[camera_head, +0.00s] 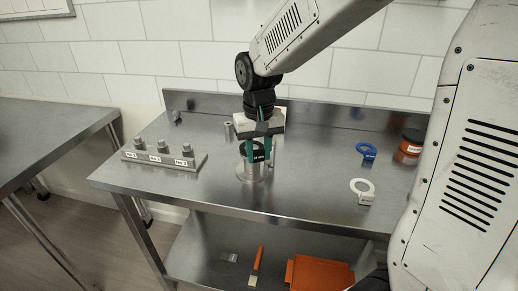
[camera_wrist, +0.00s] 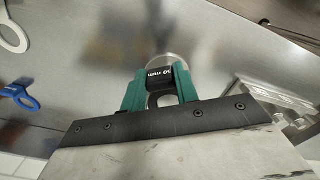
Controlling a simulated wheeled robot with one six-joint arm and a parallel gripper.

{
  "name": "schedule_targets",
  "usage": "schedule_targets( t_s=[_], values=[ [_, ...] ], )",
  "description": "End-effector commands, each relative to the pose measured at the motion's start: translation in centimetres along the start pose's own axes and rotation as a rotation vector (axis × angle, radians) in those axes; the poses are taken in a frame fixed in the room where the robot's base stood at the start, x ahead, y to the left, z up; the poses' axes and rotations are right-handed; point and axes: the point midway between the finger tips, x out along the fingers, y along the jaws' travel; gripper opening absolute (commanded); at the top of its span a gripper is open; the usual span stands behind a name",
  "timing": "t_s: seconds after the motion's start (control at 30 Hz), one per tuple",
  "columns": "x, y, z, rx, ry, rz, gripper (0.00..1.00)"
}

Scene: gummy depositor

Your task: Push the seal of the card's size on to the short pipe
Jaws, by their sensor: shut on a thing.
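My gripper (camera_head: 262,165) has green fingers and is shut on the tab of a black seal (camera_head: 252,149). In the wrist view the black seal's tab (camera_wrist: 160,74) reads "50 mm" between the fingers. The short pipe (camera_head: 249,172) stands on a round flange on the bench, directly below the seal. The fingers partly hide seal and pipe, so I cannot tell whether they touch. A white seal (camera_head: 362,185) and a blue seal (camera_head: 367,150) lie to the right, and also show in the wrist view, white (camera_wrist: 12,34) and blue (camera_wrist: 20,95). I cannot make out a size card.
A metal block (camera_head: 163,162) with three labelled pegs stands at the left. A small metal cylinder (camera_head: 228,130) stands behind the pipe. An orange jar (camera_head: 411,141) is at the far right. The lower shelf holds an orange tray (camera_head: 318,274) and an orange-handled brush (camera_head: 257,262).

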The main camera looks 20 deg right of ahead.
Motion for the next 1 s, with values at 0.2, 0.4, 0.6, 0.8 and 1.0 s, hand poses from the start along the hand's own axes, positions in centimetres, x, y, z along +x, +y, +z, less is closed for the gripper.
schedule_targets(
  t_s=[0.2, 0.4, 0.6, 0.8, 1.0],
  values=[
    [0.2, 0.0, 0.0, 0.0, 0.0, 0.0, 0.0],
    [0.2, 0.0, 0.0, 0.0, 0.0, 0.0, 0.55],
    [0.2, 0.0, 0.0, 0.0, 0.0, 0.0, 0.55],
    [-0.8, 0.0, -0.1, 0.0, 0.004, -0.001, 0.55],
    [-4.2, 0.0, -0.1, 0.0, 0.005, -0.001, 0.55]
  ],
)
